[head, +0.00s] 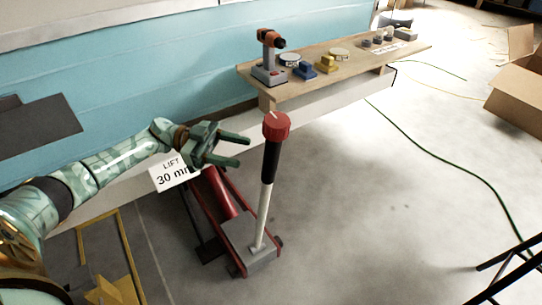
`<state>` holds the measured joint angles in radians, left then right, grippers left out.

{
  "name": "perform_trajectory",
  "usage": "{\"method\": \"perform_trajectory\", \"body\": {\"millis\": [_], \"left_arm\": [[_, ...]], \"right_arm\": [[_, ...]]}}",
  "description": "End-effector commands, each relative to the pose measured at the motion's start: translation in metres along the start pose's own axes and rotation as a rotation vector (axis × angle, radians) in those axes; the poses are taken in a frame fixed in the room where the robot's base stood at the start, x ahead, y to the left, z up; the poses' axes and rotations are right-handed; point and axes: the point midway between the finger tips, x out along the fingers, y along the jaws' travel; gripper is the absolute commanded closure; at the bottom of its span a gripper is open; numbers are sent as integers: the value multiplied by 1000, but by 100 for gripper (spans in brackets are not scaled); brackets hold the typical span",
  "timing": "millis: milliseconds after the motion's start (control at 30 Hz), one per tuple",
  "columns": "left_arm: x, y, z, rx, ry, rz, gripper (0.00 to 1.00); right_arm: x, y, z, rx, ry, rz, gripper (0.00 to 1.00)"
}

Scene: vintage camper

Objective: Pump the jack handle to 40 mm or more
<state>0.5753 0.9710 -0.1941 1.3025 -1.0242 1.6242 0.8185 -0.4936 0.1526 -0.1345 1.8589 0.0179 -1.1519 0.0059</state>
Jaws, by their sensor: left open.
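A red floor jack (220,193) stands on the concrete floor beside the blue camper wall. Its handle (266,185) rises from a grey block and stands nearly upright, with a white shaft, a black grip and a red knob (276,126) on top. A white sign (172,173) reads "LIFT 30 mm", its end partly cut off from view. My left gripper (243,152) is open and empty, to the left of the handle, its fingers pointing right towards the black grip. A gap seems to remain between them. My right gripper is not in view.
A wooden shelf (340,66) along the wall holds an orange drill (269,57), tape rolls and small blocks. A cardboard box (517,90) lies at the right. A green cable (440,150) crosses the floor. Black metal legs (510,262) stand at lower right. The floor right of the jack is clear.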

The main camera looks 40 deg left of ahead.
Motion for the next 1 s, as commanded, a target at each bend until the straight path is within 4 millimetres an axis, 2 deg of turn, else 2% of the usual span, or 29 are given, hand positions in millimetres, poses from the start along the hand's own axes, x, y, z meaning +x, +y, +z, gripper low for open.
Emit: {"method": "perform_trajectory", "body": {"millis": [33,200,400,533,800,1000], "left_arm": [[14,1,1,3,5,2,48],[54,0,4,0,2,2,48],[83,0,3,0,0,1,48],[91,0,2,0,-1,-1,48],[92,0,1,1,-1,-1,48],[92,0,1,1,-1,-1,100]], "right_arm": [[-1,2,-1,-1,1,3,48],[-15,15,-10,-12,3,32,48],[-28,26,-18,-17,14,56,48],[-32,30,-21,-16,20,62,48],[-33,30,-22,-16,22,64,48],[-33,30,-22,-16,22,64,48]]}}
